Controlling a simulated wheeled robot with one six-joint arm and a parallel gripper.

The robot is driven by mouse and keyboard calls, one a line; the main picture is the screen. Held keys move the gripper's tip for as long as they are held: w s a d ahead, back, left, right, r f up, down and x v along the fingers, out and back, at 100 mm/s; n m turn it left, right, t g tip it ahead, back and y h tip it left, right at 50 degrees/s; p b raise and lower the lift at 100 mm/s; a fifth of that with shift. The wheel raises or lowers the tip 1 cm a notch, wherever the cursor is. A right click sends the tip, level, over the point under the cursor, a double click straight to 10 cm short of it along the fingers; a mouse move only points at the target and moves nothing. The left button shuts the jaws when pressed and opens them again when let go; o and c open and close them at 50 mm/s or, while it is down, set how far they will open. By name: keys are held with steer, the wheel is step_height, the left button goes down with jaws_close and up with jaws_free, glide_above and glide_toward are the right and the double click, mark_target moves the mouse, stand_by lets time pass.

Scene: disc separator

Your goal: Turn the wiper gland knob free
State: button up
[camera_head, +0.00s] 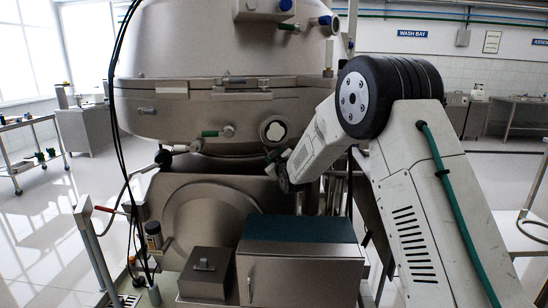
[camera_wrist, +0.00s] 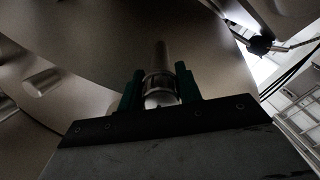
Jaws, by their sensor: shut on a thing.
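In the wrist view, my gripper (camera_wrist: 159,72) has its two green fingers closed on either side of a metal knob (camera_wrist: 158,98). I take this for the wiper gland knob; a round metal stem runs up from it, along the fingers, toward the dark metal housing.
Below stand a steel cabinet (camera_head: 300,275) with a dark top and a small steel box (camera_head: 206,272). Black cables hang at the left. Open floor lies at far left.

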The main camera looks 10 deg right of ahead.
steer(key=shift+f, duration=0.2)
stand_by(0.3)
steer(key=o, duration=1)
steer(key=shift+r, duration=0.1)
steer(key=s, duration=0.8)
steer(key=shift+d, duration=0.2)
steer(key=shift+w, duration=0.1)
